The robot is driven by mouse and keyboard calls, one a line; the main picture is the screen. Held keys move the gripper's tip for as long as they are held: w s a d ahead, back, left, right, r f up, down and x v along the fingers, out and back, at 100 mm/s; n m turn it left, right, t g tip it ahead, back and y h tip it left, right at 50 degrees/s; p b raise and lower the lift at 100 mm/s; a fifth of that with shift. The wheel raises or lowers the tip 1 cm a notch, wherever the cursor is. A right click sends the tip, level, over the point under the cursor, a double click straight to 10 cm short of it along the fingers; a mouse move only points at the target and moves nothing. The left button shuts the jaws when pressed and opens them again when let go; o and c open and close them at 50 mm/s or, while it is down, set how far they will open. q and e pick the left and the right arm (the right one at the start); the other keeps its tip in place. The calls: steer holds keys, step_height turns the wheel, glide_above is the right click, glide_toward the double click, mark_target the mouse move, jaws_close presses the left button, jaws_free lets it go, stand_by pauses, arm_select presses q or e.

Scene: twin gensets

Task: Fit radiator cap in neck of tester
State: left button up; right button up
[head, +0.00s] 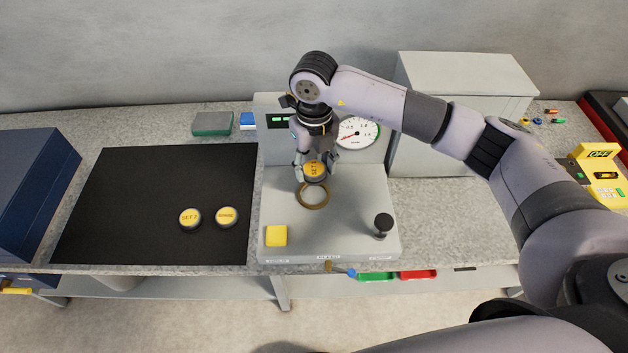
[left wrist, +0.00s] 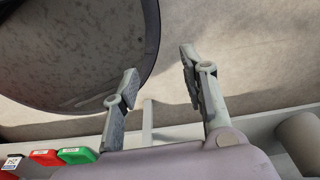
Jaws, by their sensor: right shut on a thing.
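The tester (head: 340,240) is a light grey unit on the bench with a gauge at its back. Its neck is a brass-coloured ring (head: 313,204) on the top plate. My right gripper (head: 314,172) is shut on a radiator cap (head: 315,168) with a yellow top; its lettering seems to start with "SET". The cap is just behind and above the neck ring, partly overlapping its far edge in the picture. I cannot tell the exact height. In the left wrist view my left gripper (left wrist: 165,85) is open and empty, away from the tester.
Two more yellow-topped caps, "SET 2" (head: 190,218) and "SPARE" (head: 227,217), lie on the black mat (head: 110,210). A yellow button (head: 276,236) and a black-knobbed lever (head: 383,222) stand on the tester's plate. A grey cabinet (head: 460,90) stands behind right.

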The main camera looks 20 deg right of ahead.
mark_target(314, 196)
step_height(314, 196, down, 3)
steer(key=shift+r, duration=0.1)
steer(key=shift+f, duration=0.6)
step_height(314, 196, down, 3)
steer(key=shift+f+p, duration=0.15)
steer(key=shift+p, duration=0.55)
steer(key=shift+f, duration=0.25)
arm_select(q)
steer(key=shift+s+a+r, duration=0.15)
steer(key=shift+s+r, duration=0.55)
steer(key=shift+r, duration=0.1)
arm_select(e)
steer(key=shift+w, duration=0.1)
arm_select(q)
steer(key=shift+f, duration=0.1)
arm_select(e)
steer(key=shift+f, duration=0.1)
steer(key=o, duration=1.2)
arm_select(q)
steer(key=shift+w, duration=0.2)
